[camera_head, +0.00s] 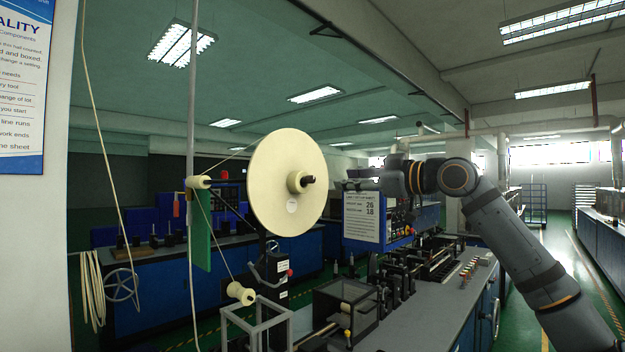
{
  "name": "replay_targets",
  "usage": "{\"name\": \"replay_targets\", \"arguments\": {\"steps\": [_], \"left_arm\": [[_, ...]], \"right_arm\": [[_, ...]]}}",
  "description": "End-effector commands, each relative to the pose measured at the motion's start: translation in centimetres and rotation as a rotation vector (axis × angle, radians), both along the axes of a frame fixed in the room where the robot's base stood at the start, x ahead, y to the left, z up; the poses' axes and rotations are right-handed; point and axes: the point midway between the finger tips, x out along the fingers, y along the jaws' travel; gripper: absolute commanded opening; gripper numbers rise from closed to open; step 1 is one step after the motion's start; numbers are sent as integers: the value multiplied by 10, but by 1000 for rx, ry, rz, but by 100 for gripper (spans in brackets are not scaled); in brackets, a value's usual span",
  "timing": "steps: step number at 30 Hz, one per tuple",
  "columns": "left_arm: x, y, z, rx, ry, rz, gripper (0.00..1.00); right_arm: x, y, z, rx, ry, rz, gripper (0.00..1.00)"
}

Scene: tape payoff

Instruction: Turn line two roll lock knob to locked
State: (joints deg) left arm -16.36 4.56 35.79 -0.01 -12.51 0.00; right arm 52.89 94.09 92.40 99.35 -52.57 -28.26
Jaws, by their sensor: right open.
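A large cream roll (272,200) hangs upright left of the middle of the view. A dark knob (309,180) sticks out from the hub at its centre; I cannot read its lock position. My right gripper (358,179) is to the right of the roll, its fingers toward the hub. It is open, with a gap between it and the knob, and looks empty. The fingers are dark and small against the panel behind. My left gripper is not in view.
Cream guide rollers (199,182) stand left of and below the roll. A sign board (362,217) is under my right gripper. A machine bench (440,305) fills the lower right. A thin pole (191,120) stands at left. Open aisle floor lies far right.

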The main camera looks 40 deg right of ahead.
Motion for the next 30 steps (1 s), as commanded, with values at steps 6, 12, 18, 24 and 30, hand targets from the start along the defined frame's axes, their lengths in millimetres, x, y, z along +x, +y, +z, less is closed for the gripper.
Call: {"name": "replay_targets", "arguments": {"steps": [6,12,18,24,30], "left_arm": [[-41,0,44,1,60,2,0],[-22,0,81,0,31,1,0],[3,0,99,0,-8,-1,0],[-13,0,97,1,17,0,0],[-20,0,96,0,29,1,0]], "right_arm": [[45,5,10,0,7,3,42],[80,9,8,1,5,3,42],[96,10,3,1,3,2,42],[99,10,0,0,2,1,42],[99,11,-1,0,2,1,33]]}}
